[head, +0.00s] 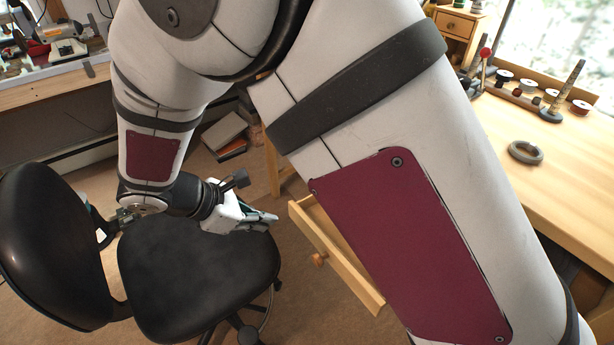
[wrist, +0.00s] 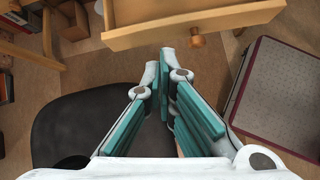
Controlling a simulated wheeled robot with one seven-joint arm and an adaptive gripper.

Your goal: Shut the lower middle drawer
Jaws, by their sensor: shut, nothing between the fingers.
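A light wooden drawer (head: 345,262) with a round knob (head: 319,259) sticks out, open, from under the desk (head: 560,165) in the head view. My arm hides part of it and much of the desk's front. The same drawer (wrist: 240,19) and its knob (wrist: 197,41) show at the top of the wrist view. My gripper (head: 274,218) is left of the drawer in the head view, over the chair seat, apart from the drawer front. In the wrist view my gripper (wrist: 167,57) is shut and empty, its fingertips pointing toward the drawer front.
A black office chair (head: 190,285) stands under my gripper. Its seat (wrist: 75,125) fills the lower left of the wrist view. Books (head: 226,135) lie on the floor farther back. A grey ring (head: 525,152) and several spools lie on the desk. Carpet is bare near the drawer.

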